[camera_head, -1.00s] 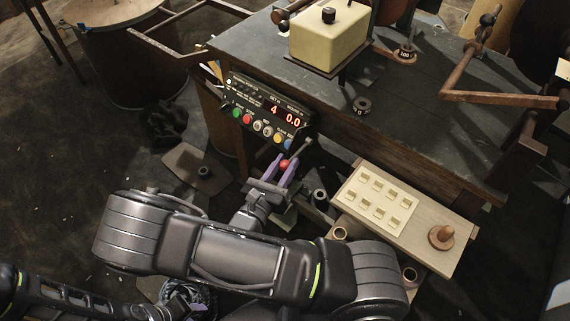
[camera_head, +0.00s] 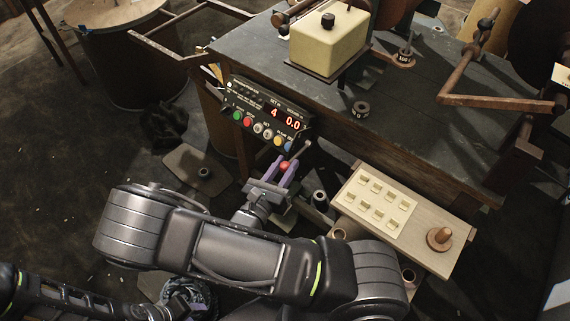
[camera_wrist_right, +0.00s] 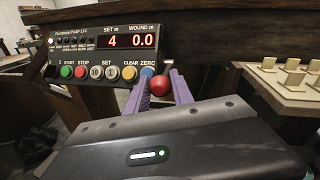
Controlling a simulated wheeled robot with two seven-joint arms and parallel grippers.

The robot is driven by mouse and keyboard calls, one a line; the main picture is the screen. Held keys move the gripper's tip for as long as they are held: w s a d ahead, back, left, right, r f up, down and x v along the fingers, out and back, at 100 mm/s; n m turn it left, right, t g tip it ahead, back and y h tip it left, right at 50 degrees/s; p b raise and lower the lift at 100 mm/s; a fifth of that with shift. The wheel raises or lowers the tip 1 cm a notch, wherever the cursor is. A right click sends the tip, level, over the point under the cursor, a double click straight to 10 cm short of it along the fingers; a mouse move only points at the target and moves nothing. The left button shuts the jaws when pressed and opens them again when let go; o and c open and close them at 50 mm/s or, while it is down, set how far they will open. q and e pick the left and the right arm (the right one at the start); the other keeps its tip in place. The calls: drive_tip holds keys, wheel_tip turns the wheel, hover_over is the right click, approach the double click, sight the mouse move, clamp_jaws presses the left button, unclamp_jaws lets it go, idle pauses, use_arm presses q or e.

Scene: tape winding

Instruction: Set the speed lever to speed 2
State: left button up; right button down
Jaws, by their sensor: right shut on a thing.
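The speed lever's red ball knob (camera_head: 285,164) sits just below the control panel's lower right end. My right gripper (camera_head: 284,165) has its purple fingers on either side of the knob and is shut on it. In the right wrist view the red knob (camera_wrist_right: 159,85) is held between the two finger tips, in front of the panel's right end. The lever's rod and any speed marks are not clear in either view. My left gripper (camera_head: 185,304) shows partly at the bottom edge, and its jaws are unclear.
The control panel (camera_head: 266,112) reads SET 4 and WOUND 0.0, with several coloured buttons beneath. The dark bench (camera_head: 440,125) stands behind it.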

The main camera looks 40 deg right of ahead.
sight(295, 144)
drive_tip(key=shift+d+r+m+g+y+p, duration=0.15)
drive_tip(key=shift+r+y+p, duration=0.35)
drive_tip(key=shift+p, duration=0.5)
drive_tip(key=shift+r+m+g+y+p, duration=0.1)
drive_tip(key=shift+r+g+y+p, duration=0.2)
drive_tip(key=shift+r+p, duration=0.45)
drive_tip(key=shift+d+r+m+g+y+p, duration=0.15)
drive_tip(key=shift+r+y+p, duration=0.25)
drive_tip(key=shift+p, duration=0.8)
drive_tip(key=shift+w+d+r+p, duration=0.1)
drive_tip(key=shift+d+r+p, duration=0.1)
drive_tip(key=shift+r+p, duration=0.25)
drive_tip(key=shift+w+d+r+p, duration=0.1)
drive_tip(key=shift+d+r+p, duration=0.1)
drive_tip(key=shift+r+p, duration=0.15)
drive_tip(key=c, duration=1.1)
unclamp_jaws()
drive_tip(key=v, duration=0.7)
drive_tip(key=shift+s+a+b, duration=0.2)
drive_tip(key=shift+a+b, duration=0.1)
drive_tip(key=shift+b, duration=0.05)
